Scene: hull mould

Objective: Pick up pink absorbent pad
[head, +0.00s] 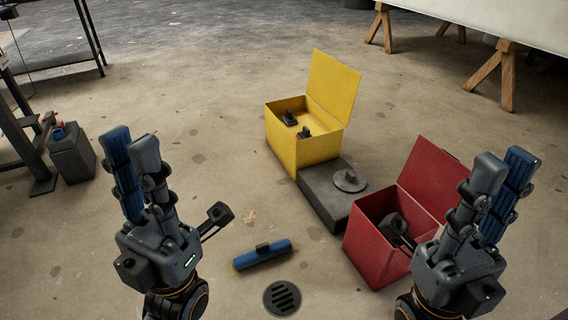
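I see no clearly pink absorbent pad in the head view. A small pinkish-tan patch (250,216) lies flat on the floor near the middle; I cannot tell what it is. My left gripper (176,180) is at the left, fingers up and thumb spread away, open and empty. My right gripper (446,198) is at the right, also open and empty, with its thumb in front of the red box (372,250).
An open yellow box (310,152) holds black-handled items. A dark grey block with a round knob (325,200) stands between the yellow and red boxes. A round drain grate (282,298) is at the front. A grey container (72,153) is at left.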

